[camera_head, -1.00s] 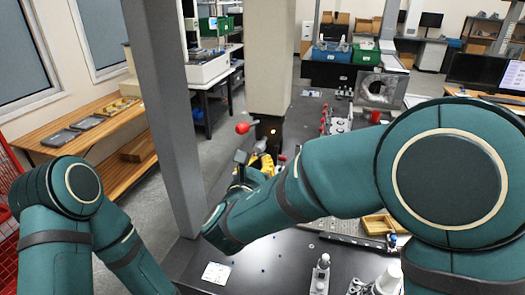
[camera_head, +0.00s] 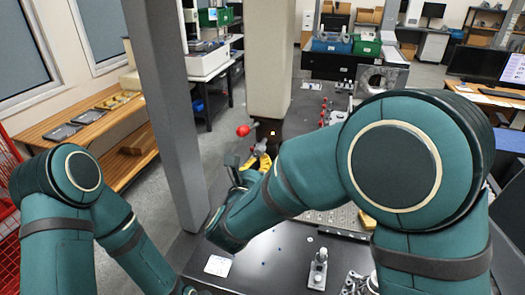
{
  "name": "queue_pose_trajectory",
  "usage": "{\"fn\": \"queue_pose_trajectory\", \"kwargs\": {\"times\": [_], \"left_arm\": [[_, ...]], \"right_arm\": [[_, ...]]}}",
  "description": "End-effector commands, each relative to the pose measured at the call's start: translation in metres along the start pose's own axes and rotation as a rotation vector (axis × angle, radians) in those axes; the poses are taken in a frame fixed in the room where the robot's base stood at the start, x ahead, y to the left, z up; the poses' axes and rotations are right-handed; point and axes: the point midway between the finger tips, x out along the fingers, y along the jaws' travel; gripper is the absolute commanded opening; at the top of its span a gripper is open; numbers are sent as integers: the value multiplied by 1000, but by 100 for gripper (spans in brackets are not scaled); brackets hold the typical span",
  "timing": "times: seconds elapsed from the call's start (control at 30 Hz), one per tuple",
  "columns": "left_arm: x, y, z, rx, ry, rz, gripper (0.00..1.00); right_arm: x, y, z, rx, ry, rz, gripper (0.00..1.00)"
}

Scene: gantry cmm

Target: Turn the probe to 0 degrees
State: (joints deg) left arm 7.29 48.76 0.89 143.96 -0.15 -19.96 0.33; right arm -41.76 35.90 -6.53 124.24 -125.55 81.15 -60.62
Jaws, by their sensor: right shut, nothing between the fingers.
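The probe head (camera_head: 270,128) is a dark block with a small orange light, under the pale column (camera_head: 270,60). A red ball (camera_head: 243,130) sticks out to its left on a short stem. My right gripper (camera_head: 260,150) is shut and empty just below the head, beside yellow parts (camera_head: 264,164). It is small and partly covered by my right arm, so I cannot tell whether it touches the probe. My left gripper is out of view; only its arm shows at lower left.
A grey post (camera_head: 165,110) stands left of the probe. The dark table (camera_head: 265,262) carries a white card (camera_head: 217,265) and a small metal fixture (camera_head: 318,270). A wooden bench (camera_head: 105,125) is at far left. My right arm hides much of the table's right side.

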Motion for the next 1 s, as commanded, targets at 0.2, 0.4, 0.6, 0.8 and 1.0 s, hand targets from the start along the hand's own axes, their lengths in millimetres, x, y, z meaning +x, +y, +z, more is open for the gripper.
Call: {"fn": "queue_pose_trajectory", "kwargs": {"times": [0.2, 0.4, 0.6, 0.8, 1.0], "left_arm": [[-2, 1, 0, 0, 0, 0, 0], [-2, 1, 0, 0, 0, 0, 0], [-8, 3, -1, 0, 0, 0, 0], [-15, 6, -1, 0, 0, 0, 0], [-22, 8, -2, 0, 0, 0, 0]], "right_arm": [[0, -1, 0, -21, -1, -2, 0], [0, -1, 0, -20, -1, -2, 0], [0, -1, 2, -55, 0, -1, 0], [0, -1, 1, -110, 0, -1, 0], [0, -1, 2, -162, 0, -2, 0]]}}
